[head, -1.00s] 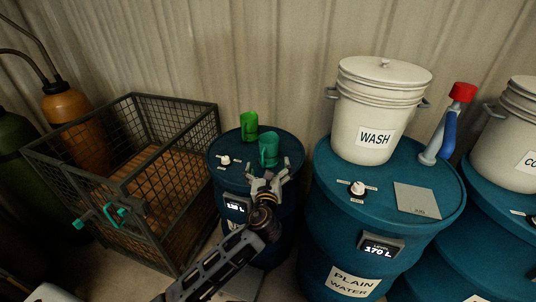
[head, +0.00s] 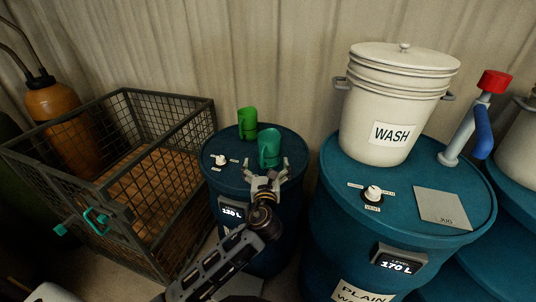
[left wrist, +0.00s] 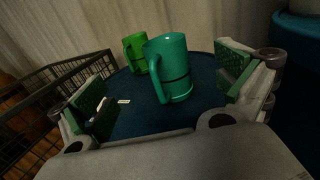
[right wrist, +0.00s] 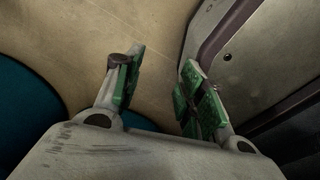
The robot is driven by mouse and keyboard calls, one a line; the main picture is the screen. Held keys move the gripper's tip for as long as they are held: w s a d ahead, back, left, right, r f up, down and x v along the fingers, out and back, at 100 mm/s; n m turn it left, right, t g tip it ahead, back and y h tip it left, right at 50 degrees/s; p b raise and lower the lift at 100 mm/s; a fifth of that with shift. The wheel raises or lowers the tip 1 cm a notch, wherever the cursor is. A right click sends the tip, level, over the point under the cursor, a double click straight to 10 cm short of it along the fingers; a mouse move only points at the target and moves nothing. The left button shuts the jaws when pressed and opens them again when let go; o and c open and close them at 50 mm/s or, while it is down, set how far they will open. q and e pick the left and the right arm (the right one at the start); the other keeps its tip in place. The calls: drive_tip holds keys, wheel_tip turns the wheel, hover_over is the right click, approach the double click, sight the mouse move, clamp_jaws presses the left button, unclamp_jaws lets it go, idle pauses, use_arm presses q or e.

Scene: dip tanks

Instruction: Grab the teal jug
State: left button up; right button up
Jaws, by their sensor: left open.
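The teal jug (head: 269,148) stands upright on the small blue drum at the centre left of the head view. In the left wrist view the teal jug (left wrist: 170,68) stands ahead, with its handle toward the left. My left gripper (head: 266,172) is open at the near side of the drum top, its fingers (left wrist: 165,92) spread wide to either side of the jug's line, with nothing held. A green jug (head: 247,122) stands just behind and left of the teal one. My right gripper (right wrist: 158,88) shows only in its own wrist view, its fingers apart and empty.
A wire mesh crate (head: 122,95) stands left of the small drum (head: 216,180), which has a white knob (head: 220,160) on top. To the right, a larger drum (head: 330,220) carries a white WASH bucket (head: 395,100) and a red-and-blue handled tool (head: 482,130).

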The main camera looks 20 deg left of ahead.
sight(269, 144)
use_arm(q)
drive_tip(key=x, duration=0.6)
drive_tip(key=shift+w+f, duration=0.1)
drive_tip(key=shift+w, duration=0.3)
drive_tip(key=shift+x, duration=0.9)
use_arm(e)
drive_tip(key=shift+s+a, duration=0.15)
drive_tip(key=shift+a, duration=0.05)
use_arm(q)
drive_tip(key=shift+w, duration=0.2)
use_arm(e)
drive_tip(key=shift+s, duration=0.1)
use_arm(q)
drive_tip(key=shift+x, duration=2.55)
drive_tip(key=shift+d, duration=0.2)
use_arm(e)
drive_tip(key=shift+w+r, duration=0.1)
drive_tip(key=shift+w, duration=0.5)
